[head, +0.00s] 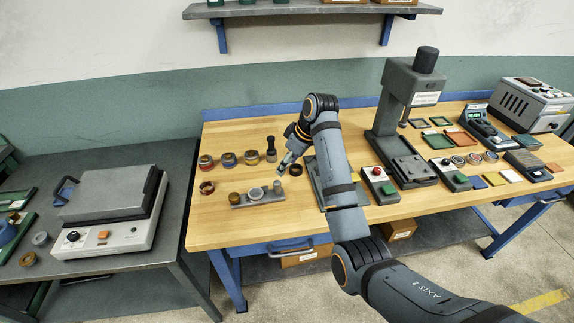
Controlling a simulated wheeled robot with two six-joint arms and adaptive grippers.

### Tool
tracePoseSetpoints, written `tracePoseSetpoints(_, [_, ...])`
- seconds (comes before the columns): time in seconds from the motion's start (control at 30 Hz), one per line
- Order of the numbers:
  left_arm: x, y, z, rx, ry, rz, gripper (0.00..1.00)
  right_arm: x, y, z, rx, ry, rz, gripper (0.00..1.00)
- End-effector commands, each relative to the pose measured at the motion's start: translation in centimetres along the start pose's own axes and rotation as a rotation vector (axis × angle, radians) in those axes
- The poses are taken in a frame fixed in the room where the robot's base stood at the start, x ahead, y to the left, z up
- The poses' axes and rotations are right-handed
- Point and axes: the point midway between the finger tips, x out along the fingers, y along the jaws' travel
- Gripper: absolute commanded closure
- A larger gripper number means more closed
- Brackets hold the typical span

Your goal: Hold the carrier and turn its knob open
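A low grey holder (240,204) with a few small round parts on it lies near the left front of the wooden bench (219,228). It may be the carrier, but it is too small to make out a knob for sure. My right arm reaches in from the lower right across the bench. Its gripper (281,170) points down just above the right end of the holder; I cannot tell whether it touches anything or how its fingers stand. My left gripper is not in view.
Several ringed jars (228,159) and a dark-handled tool (271,150) stand behind the holder. A press (400,110) stands right of my arm. A control box with a red button (380,184) sits before it. A lidded machine (110,210) is on the left table.

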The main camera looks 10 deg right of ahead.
Motion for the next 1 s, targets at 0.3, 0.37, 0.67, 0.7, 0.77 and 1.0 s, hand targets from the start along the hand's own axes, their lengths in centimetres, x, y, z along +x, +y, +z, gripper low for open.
tracePoseSetpoints(0.3, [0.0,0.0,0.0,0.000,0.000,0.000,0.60,5.2,0.0,0.1,-0.001,-0.005,-0.002,0.49])
tracePoseSetpoints(0.37, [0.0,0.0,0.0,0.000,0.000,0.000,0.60,6.6,-0.1,0.2,-0.001,-0.006,-0.003,0.49])
tracePoseSetpoints(0.67, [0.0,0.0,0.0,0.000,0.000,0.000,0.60,11.2,0.0,0.1,-0.003,-0.004,0.001,0.49])
tracePoseSetpoints(0.7, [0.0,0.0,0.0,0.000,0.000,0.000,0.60,11.5,0.1,0.1,-0.003,-0.003,0.002,0.49])
tracePoseSetpoints(0.77, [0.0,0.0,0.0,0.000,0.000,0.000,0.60,11.8,0.0,0.1,-0.003,-0.003,0.002,0.49])
tracePoseSetpoints(1.0, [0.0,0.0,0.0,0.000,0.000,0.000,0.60,11.9,0.1,0.1,-0.003,-0.003,0.002,0.49])
